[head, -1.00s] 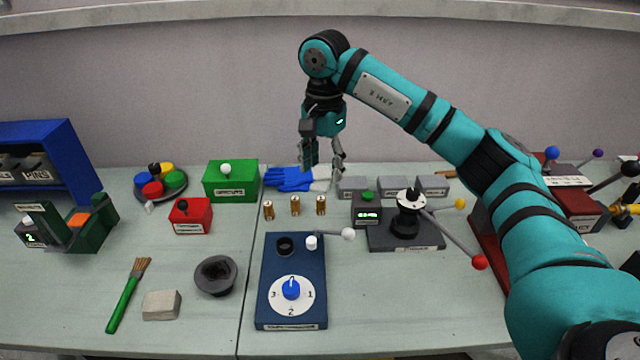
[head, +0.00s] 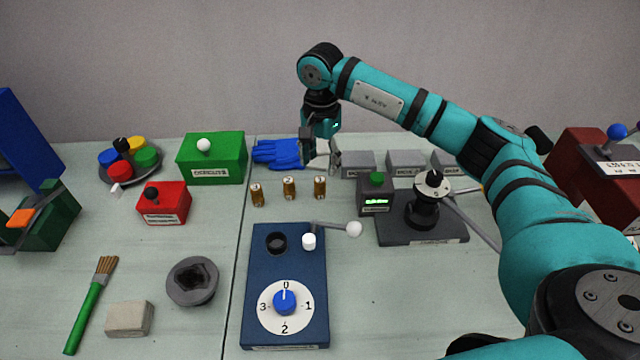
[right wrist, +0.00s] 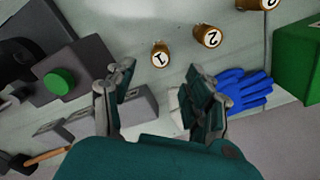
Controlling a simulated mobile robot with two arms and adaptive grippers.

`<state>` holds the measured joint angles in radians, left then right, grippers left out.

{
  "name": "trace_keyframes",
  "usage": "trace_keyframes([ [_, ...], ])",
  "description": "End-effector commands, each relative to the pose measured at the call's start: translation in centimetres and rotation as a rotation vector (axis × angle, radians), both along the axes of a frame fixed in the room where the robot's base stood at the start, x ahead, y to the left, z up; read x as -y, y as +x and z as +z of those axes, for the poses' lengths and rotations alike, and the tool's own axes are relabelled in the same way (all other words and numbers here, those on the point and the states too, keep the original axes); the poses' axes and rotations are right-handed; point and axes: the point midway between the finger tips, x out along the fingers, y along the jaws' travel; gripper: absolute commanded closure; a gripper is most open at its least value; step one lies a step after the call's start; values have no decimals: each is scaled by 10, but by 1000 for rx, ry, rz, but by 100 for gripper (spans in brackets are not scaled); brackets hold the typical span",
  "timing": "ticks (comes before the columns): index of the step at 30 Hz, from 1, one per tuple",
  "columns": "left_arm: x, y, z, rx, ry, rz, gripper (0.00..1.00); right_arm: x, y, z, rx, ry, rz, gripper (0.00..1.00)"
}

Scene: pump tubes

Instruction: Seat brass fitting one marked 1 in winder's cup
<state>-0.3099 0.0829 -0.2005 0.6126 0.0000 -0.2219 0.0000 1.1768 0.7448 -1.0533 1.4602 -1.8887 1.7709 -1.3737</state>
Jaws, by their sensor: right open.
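Three small brass fittings stand in a row on the table. The one marked 1 (head: 319,188) is at the right end in the head view; its marked top shows in the right wrist view (right wrist: 160,56). My right gripper (head: 321,160) is open and empty, above and behind that fitting, near the blue glove. Its spread fingers (right wrist: 160,82) show in the right wrist view, apart from the fitting. A blue box (head: 262,258), apparently the winder, has an empty-looking dark cup (head: 276,243), a white-knobbed lever (head: 338,227) and a dial pointing to 0. My left gripper is out of view.
A blue glove (head: 279,153) and grey blocks (head: 405,163) lie behind the fittings. A dark stand (head: 422,232) with a green-button box (head: 374,195) is to the right, red and green boxes (head: 211,160) to the left. The table between fittings and blue box is clear.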

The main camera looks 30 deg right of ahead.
Motion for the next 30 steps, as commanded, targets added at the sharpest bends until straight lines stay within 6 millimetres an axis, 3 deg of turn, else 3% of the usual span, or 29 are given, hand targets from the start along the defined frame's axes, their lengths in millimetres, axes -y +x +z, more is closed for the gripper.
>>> trace_keyframes([
  [3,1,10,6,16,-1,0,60,0,-1,-19,-4,1,0,46],
  [9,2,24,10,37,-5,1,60,-1,0,-33,0,1,2,46],
  [16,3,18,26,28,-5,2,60,-3,-4,-62,-4,0,0,46],
  [21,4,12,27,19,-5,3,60,-3,-3,-81,-1,1,1,46],
  [29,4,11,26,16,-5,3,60,-3,-3,-84,1,0,1,46],
  [30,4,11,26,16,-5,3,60,-3,-3,-84,1,0,1,52],
])
